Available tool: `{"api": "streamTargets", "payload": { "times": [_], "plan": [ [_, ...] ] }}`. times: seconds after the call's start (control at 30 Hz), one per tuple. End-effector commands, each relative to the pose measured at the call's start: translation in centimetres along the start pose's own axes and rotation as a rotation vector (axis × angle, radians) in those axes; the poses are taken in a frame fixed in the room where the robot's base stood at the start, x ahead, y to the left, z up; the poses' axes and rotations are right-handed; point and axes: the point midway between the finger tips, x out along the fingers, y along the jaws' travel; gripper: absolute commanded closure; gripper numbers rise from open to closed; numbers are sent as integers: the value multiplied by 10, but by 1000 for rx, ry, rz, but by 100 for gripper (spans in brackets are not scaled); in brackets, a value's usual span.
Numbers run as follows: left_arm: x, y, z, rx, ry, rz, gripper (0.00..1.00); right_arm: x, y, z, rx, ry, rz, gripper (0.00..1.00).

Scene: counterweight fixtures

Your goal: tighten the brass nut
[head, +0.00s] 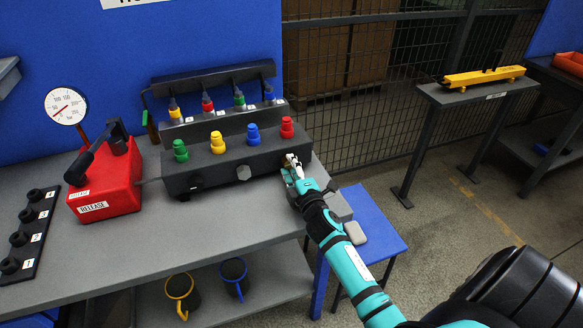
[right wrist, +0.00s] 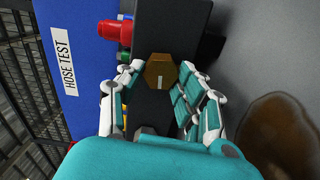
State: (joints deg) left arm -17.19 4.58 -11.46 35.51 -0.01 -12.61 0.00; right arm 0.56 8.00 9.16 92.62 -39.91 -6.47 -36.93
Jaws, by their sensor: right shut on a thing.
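The brass nut (right wrist: 160,72) is a hexagonal brown-gold nut with a short pale mark on its face, on the front of the dark manifold block. My right gripper (head: 292,163) reaches the right end of the manifold block (head: 217,172) from the front. In the right wrist view its two fingers (right wrist: 160,80) lie on either side of the nut and are shut on it. In the head view the fingers mostly hide the nut. My left gripper is not in view.
Green, yellow, blue and red caps stand on the block, with hose connectors behind. A red RELEASE pump (head: 103,185) with a gauge (head: 65,107) and a black socket strip (head: 27,238) are at left. Mugs (head: 182,291) stand on the lower shelf. A blue stool (head: 367,222) is at right.

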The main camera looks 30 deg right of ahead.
Motion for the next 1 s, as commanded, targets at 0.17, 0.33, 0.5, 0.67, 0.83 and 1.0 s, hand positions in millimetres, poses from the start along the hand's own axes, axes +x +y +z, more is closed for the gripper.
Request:
{"api": "streamTargets", "payload": {
  "times": [0.17,0.33,0.5,0.67,0.83,1.0],
  "plan": [
    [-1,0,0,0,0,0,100,0,-1,0,81,-1,-3,96],
    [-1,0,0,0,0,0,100,0,-2,0,127,-2,-4,96],
    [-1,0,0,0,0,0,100,0,-2,1,143,-2,-4,96],
    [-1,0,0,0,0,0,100,0,-2,0,146,-2,-4,96],
    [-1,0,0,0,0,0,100,0,-2,0,145,-2,-4,96],
    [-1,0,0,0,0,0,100,0,-2,0,144,-1,-3,45]
  ]
}}
